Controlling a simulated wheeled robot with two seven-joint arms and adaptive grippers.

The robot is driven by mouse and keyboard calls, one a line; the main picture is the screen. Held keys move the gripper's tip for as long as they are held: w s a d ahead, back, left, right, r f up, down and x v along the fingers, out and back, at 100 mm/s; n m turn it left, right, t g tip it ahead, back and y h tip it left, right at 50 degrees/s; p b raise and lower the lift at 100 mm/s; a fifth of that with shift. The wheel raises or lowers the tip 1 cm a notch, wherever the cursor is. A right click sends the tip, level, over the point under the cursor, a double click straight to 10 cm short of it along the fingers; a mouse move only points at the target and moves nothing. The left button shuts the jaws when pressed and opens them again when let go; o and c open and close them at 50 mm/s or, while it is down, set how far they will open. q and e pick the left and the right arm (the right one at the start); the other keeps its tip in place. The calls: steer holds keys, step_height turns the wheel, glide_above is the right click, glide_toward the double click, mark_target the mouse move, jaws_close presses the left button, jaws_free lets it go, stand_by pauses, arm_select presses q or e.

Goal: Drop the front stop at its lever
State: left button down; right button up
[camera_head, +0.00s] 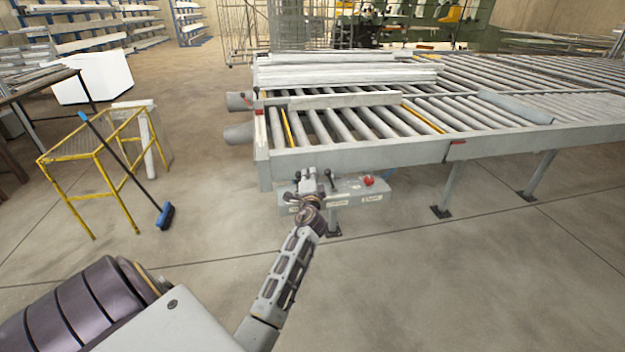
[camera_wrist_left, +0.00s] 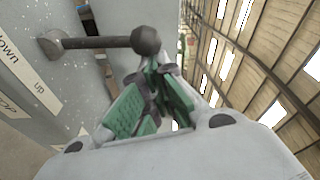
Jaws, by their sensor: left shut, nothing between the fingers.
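A grey control box (camera_head: 345,194) hangs at the near end of the roller bench, with small dark levers (camera_head: 330,177) on top and pale labels on its front. My left gripper (camera_head: 308,199) is at the left part of this box and covers some of it. My left gripper's green-padded fingers (camera_wrist_left: 158,75) are shut and empty, just by the knob. I cannot tell whether they touch it. My right gripper is out of view.
The roller bench (camera_head: 360,153) carries pale profiles (camera_head: 345,72) and a crosswise bar (camera_head: 343,99). A red button (camera_head: 368,181) sits on the box's right end. A yellow stand (camera_head: 100,153) and a blue broom (camera_head: 165,215) are at left. The floor in front is clear.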

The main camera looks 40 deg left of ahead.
mark_target(298, 175)
arm_select(q)
steer(key=shift+s+a+f, duration=0.1)
steer(key=shift+s+a+n+b, duration=0.45)
steer(key=shift+n+b, duration=0.45)
steer(key=shift+b, duration=0.25)
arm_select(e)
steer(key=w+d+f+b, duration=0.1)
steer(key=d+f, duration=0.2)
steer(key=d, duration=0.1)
arm_select(q)
steer(key=shift+s+a+r+n+y+b, duration=0.2)
steer(key=shift+s+a+n+b, duration=0.15)
steer(key=shift+n, duration=0.2)
steer(key=shift+s+a+r+n+y+b, duration=0.1)
steer(key=shift+s+a+r+n+b, duration=0.1)
steer(key=shift+s+n+b, duration=0.3)
steer(key=shift+s+a+n, duration=0.1)
steer(key=shift+a+n, duration=0.1)
steer(key=shift+n, duration=0.25)
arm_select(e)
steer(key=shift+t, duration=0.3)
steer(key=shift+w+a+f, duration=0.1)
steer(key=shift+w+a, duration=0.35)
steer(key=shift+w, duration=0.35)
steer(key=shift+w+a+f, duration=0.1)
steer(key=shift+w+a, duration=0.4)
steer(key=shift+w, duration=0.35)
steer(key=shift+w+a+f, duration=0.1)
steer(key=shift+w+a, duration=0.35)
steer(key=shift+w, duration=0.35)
